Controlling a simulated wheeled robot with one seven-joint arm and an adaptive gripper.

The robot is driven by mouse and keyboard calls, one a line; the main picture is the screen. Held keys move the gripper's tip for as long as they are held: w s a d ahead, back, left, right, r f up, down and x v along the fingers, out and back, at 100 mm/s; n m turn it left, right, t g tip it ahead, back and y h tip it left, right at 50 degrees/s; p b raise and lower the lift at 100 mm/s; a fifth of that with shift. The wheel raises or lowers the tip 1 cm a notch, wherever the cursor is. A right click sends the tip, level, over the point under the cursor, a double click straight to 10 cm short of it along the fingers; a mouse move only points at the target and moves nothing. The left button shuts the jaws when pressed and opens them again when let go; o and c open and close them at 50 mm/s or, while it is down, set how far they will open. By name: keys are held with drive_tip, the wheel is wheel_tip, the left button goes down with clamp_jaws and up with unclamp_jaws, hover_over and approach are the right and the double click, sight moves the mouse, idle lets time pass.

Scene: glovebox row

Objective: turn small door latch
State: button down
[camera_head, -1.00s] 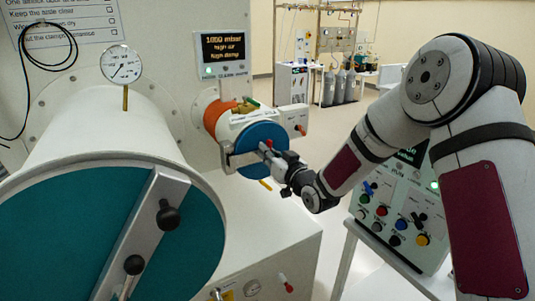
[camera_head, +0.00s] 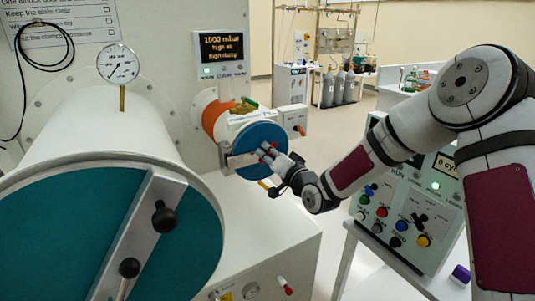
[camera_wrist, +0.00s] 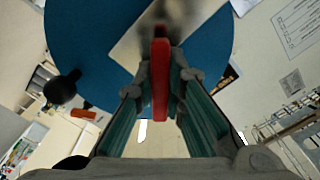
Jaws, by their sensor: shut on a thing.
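The small door (camera_head: 262,138) is a round blue disc on the end of the small white chamber with an orange band. It also fills the upper part of the wrist view (camera_wrist: 85,45). A pale metal bar (camera_wrist: 135,42) crosses the door. The small door latch is a red handle (camera_wrist: 160,80) that stands between my fingers in the wrist view. My gripper (camera_head: 272,158) is at the front of the small door, and its fingers are shut on the red latch. A black knob (camera_wrist: 62,88) sits at the door's edge in the wrist view.
The large chamber with a teal door (camera_head: 110,235) and black knobs stands at the left, close to my gripper's side. A control panel with coloured buttons (camera_head: 400,210) stands at the right below my arm. A display (camera_head: 221,47) is above the small chamber.

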idle(0.4)
drive_tip(key=c, duration=1.6)
unclamp_jaws()
drive_tip(key=shift+c, duration=0.2)
drive_tip(key=shift+d, duration=0.1)
drive_tip(key=v, duration=1.2)
